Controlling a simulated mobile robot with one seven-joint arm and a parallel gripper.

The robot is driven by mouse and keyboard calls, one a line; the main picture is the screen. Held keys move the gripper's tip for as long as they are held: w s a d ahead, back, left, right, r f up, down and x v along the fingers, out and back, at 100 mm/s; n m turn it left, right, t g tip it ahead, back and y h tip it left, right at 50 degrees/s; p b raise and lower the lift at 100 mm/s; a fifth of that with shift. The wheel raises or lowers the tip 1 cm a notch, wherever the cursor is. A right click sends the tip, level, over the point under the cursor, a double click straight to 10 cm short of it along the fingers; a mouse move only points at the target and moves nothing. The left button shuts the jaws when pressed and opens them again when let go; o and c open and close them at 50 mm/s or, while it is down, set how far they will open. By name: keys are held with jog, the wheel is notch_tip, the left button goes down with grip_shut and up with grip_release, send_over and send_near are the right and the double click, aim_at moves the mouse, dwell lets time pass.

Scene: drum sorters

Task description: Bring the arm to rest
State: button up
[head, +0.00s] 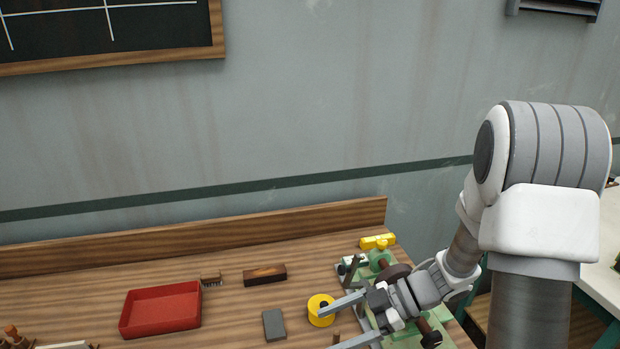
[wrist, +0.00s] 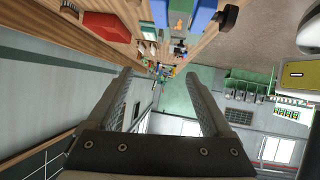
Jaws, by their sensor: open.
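My gripper (head: 330,328) is at the lower right of the head view, over the right part of the wooden bench (head: 235,330). Its two fingers point left and are spread apart, with nothing between them. One fingertip appears over the yellow round thing (head: 318,318); I cannot tell if they touch. In the wrist view my gripper (wrist: 158,74) is also open and empty, with the wall and far room beyond its fingers. My arm comes down from the right and is bent at a raised elbow.
A red tray (head: 160,310) sits left on the bench. A grey block (head: 273,325), dark wooden block (head: 265,274), small brush (head: 211,279) and yellow piece (head: 377,241) lie nearby. A green fixture (head: 350,265) is beside my arm. The wall (head: 300,120) rises behind.

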jog(key=w+d+r+m+t+h, duration=0.2)
jog(key=w+r+t+h, duration=0.15)
jog(key=w, duration=0.25)
jog(key=w+d+r+m+t+h, duration=0.2)
jog(key=w+r+t, duration=0.2)
jog(key=w+t, duration=0.15)
jog(key=w+d+r+m+t+h, duration=0.1)
jog(key=d+r+m+t+h, duration=0.2)
jog(key=d+r+m+h, duration=0.5)
jog(key=s+d+r+m+g+h, duration=0.1)
jog(key=s+r+m+g, duration=0.15)
jog(key=s, duration=0.45)
jog(key=s+d+r+m+g+h, duration=0.15)
jog(key=s+m, duration=0.25)
jog(key=s, duration=0.4)
jog(key=s+a+f+m+g+y, duration=0.1)
jog(key=s+a+y, duration=0.2)
jog(key=s+a, duration=0.3)
jog(key=s, duration=0.3)
jog(key=shift+s+f+g+y, duration=0.15)
jog(key=shift+f+g+y, duration=0.1)
jog(key=shift+g+y, duration=0.05)
jog(key=shift+a+m, duration=0.1)
jog(key=shift+m, duration=0.15)
